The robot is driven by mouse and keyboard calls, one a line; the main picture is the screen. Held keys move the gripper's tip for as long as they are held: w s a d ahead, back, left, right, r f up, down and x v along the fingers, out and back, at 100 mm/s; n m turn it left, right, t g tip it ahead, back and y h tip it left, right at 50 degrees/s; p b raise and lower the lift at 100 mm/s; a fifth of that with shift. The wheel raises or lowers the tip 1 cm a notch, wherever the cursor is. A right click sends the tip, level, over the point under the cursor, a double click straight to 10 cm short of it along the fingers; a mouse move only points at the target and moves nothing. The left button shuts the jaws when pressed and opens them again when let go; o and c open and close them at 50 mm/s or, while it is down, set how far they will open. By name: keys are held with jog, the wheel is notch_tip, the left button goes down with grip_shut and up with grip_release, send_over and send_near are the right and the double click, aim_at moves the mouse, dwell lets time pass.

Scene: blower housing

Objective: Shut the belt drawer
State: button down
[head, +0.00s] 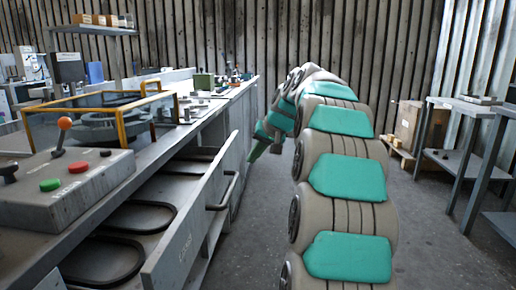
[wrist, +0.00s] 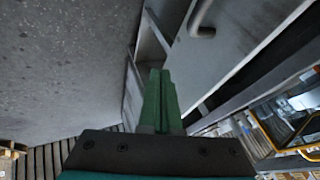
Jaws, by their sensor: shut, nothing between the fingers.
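The belt drawer (head: 190,225) stands open from the long grey bench, with black belts (head: 105,257) lying inside. Its front panel has a bar handle (head: 228,190) on the outer face. In the wrist view the drawer front (wrist: 235,45) and the handle (wrist: 201,18) show at the upper right. My gripper (head: 252,156) is beyond the far end of the drawer, low beside the bench, partly hidden by my arm. In the wrist view its green fingers (wrist: 160,85) are together and empty. They look apart from the handle.
On the bench top are a control box (head: 70,185) with an orange-knobbed lever and red and green buttons, and a yellow-framed guard (head: 105,110). Grey tables (head: 465,110) and a carton (head: 408,122) stand at the right. The floor (head: 260,235) between is clear.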

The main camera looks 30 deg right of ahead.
jog(key=w+a+f, duration=0.2)
jog(key=w+a, duration=0.1)
jog(key=w, duration=0.1)
jog(key=shift+w+a+f+p, duration=0.25)
jog(key=shift+f+p, duration=0.15)
